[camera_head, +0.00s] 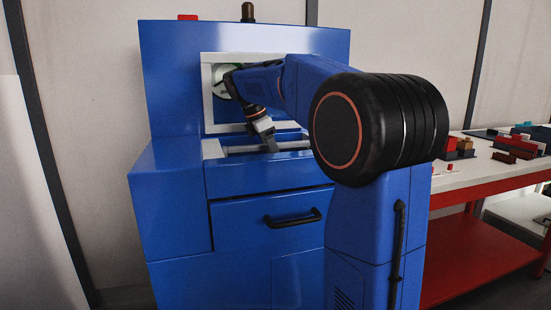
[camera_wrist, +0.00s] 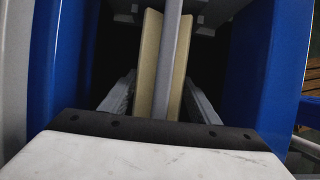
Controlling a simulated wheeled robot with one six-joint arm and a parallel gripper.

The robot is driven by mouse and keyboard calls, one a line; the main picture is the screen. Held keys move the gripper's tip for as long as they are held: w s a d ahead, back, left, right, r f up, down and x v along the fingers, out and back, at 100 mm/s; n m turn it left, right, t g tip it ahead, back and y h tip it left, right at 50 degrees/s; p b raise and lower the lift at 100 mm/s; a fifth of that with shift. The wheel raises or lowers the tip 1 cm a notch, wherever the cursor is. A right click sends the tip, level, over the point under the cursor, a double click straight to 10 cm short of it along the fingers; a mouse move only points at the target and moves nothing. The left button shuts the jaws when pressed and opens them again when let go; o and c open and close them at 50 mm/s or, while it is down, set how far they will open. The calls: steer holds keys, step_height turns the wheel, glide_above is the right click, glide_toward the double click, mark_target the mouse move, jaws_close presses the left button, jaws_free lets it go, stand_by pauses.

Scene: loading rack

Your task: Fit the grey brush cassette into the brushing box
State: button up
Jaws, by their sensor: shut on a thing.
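The blue brushing box (camera_head: 175,85) stands ahead, with a recessed opening below a pale-framed window. My gripper (camera_head: 269,142) points down at this opening in the head view. In the wrist view my gripper (camera_wrist: 160,98) is shut on the grey brush cassette (camera_wrist: 171,65), which shows as a grey bar with tan strips along both sides. Blue walls (camera_wrist: 56,65) stand to the left and right of it, with a dark space between. The cassette's lower end and any contact with the box are hidden. The cassette is too small to make out in the head view.
A drawer with a black handle (camera_head: 293,218) is below the opening. A white-topped red bench (camera_head: 480,177) with several small blocks stands at the right. A round pale disc (camera_head: 223,87) shows inside the window, partly behind my arm.

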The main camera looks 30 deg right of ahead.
steer(key=o, duration=1.4)
steer(key=shift+o, duration=0.2)
steer(key=v, duration=1.7)
steer(key=shift+r, duration=0.2)
